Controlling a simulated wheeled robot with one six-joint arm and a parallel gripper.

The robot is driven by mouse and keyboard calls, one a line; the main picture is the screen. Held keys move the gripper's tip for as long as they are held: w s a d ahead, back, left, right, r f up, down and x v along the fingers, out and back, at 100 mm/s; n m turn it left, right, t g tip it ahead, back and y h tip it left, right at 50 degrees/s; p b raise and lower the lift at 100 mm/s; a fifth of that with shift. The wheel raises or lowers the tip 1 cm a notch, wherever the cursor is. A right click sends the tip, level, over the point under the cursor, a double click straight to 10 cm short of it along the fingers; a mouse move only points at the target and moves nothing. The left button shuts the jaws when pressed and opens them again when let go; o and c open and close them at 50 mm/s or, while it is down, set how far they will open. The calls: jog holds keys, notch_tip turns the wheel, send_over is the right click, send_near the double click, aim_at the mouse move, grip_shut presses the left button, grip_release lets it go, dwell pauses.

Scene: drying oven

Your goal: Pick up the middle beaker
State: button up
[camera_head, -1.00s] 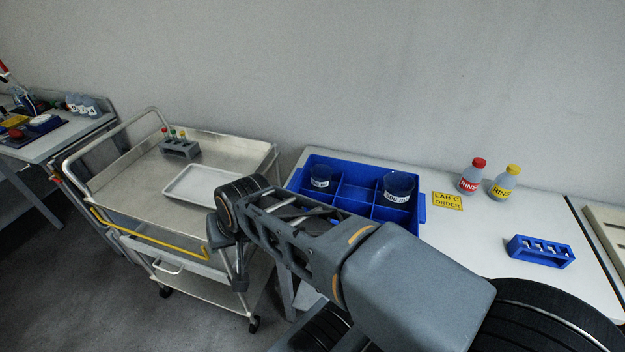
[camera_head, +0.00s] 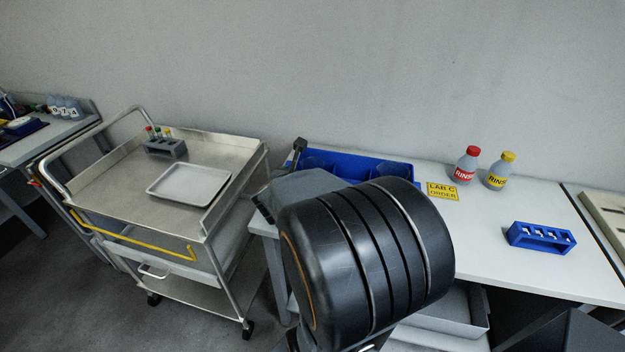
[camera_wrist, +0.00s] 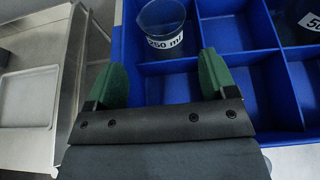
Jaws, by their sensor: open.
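The blue divided tray (camera_head: 345,158) stands on the right table, partly hidden behind my arm. In the wrist view, a clear beaker marked 250 ml (camera_wrist: 162,22) stands upright in a back compartment of the tray (camera_wrist: 118,42). A second, larger beaker (camera_wrist: 300,22) with a label starting "50" stands in a compartment to the right, cut by the frame edge. Only these two beakers are clear, so I cannot tell which is the middle one. My gripper (camera_wrist: 161,65), with green fingertips, is open and empty. It lies just on the near side of the 250 ml beaker.
A steel cart (camera_head: 112,185) with a white tray (camera_head: 190,182) and a tube rack (camera_head: 165,146) stands left of the table. Right of the blue tray are a yellow sign (camera_head: 442,192), two rinse bottles (camera_head: 466,165) and a blue rack (camera_head: 541,237). Tray dividers surround my fingers.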

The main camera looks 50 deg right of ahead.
send_near(315, 161)
jog(key=d, duration=0.1)
jog(key=shift+a+f+x, duration=0.1)
jog(key=shift+f+x, duration=0.05)
jog(key=shift+x, duration=0.85)
jog(key=shift+a+f+x, duration=0.1)
jog(key=shift+x, duration=0.95)
jog(key=shift+a+f+x, duration=0.1)
jog(key=shift+f+x, duration=0.05)
jog(key=shift+x, duration=0.85)
jog(key=shift+w, duration=0.15)
jog(key=shift+c, duration=0.4)
jog(key=c, duration=0.5)
jog(key=shift+r, duration=0.2)
